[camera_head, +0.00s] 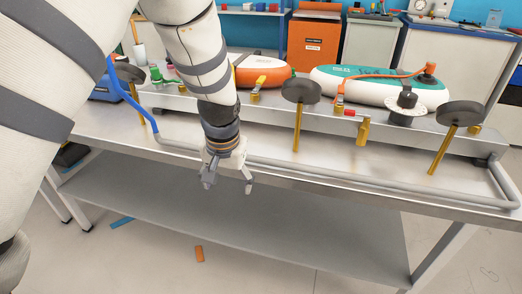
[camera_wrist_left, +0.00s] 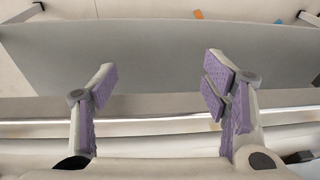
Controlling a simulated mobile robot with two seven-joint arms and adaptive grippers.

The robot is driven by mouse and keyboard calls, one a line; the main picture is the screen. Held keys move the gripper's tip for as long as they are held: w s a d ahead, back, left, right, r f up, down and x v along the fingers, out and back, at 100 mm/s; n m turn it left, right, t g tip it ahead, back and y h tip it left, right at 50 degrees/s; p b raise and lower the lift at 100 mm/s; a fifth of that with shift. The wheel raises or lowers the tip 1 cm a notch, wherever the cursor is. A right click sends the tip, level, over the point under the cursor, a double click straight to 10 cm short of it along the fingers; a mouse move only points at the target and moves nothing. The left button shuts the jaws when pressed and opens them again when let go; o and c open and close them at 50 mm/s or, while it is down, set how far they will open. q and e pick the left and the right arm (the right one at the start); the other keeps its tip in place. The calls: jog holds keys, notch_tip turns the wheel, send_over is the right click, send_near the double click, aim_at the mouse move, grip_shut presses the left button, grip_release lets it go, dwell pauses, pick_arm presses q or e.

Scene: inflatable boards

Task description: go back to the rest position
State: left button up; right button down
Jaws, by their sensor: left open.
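My left gripper (camera_head: 228,180) hangs down at the front edge of the metal workbench (camera_head: 230,175), with its fingers apart and nothing between them. In the left wrist view, its two fingers (camera_wrist_left: 160,90) with purple pads stand wide apart over the bench's front edge and lower shelf (camera_wrist_left: 150,60). My left arm comes in from the left and covers part of the bench. My right gripper is not in either view.
On the bench's raised ledge lie a teal and white board (camera_head: 365,88) and an orange and white one (camera_head: 262,68). Several dark round knobs on yellow stems (camera_head: 300,92) stand along it. A grey tube (camera_head: 330,172) runs along the front. The lower shelf (camera_head: 270,230) is bare.

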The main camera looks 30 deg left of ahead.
pick_arm(q)
jog(key=s+d+f+m+g, duration=0.1)
jog(key=s+d+f+g, duration=0.25)
jog(key=s+f, duration=1.55)
jog(key=s+d+m+h, duration=0.1)
jog(key=s+d, duration=0.2)
jog(key=s, duration=1.2)
jog(key=shift+r, duration=0.25)
jog(key=shift+s, duration=0.1)
